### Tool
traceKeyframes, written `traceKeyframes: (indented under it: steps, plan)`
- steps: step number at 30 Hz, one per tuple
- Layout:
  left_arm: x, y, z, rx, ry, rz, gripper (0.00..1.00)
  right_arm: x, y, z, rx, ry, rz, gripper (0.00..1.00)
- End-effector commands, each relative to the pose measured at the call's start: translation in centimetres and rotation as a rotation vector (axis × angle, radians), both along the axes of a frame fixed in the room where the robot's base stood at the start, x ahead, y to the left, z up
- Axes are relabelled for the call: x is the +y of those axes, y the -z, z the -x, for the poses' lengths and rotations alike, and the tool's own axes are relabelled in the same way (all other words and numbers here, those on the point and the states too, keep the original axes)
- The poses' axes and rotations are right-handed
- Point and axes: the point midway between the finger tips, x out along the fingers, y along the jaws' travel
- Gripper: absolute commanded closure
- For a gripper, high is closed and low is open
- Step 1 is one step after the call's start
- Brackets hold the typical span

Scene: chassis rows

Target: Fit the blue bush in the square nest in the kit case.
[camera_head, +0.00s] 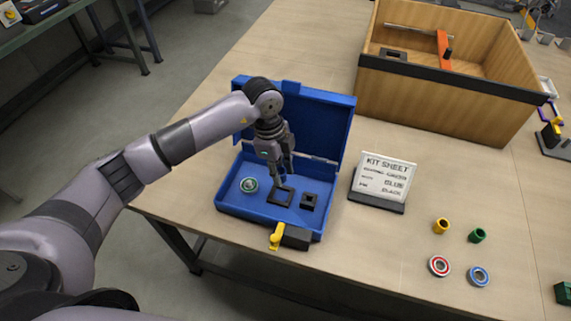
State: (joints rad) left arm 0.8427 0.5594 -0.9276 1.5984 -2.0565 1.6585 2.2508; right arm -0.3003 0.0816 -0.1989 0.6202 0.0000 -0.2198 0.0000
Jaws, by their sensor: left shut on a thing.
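The blue kit case (228,203) lies open on the table, its lid standing up at the back. Inside are a green-ringed bearing (249,185) at the left, a black square frame (270,198) in the middle and a smaller black square holder (308,201) at the right. My left gripper (282,182) points down into the case, its fingertips just above or at the middle frame. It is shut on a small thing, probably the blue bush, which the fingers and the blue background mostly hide. I cannot tell whether that thing touches the frame. My right gripper is not in view.
A kit sheet sign (387,175) stands right of the case. A yellow bush (441,226), a green bush (477,236), a red bearing (439,266) and a blue bearing (480,277) lie at the right. A wooden box (440,108) stands behind. A yellow-handled black block (295,237) is at the case front.

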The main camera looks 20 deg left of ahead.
Motion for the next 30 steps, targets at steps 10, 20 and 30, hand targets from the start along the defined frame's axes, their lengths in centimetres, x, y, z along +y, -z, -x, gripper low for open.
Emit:
traceKeyframes:
  steps: [10,20,30]
  plan:
    - [0.0,1.5,0.0,0.001,-0.087,-0.001,0.87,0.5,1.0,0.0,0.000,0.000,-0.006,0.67]
    - [0.0,5.0,0.0,0.000,-0.084,-0.001,0.87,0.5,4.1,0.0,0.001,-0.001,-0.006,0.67]
    - [0.0,6.4,0.0,0.000,-0.083,-0.001,0.87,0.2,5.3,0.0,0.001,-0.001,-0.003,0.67]
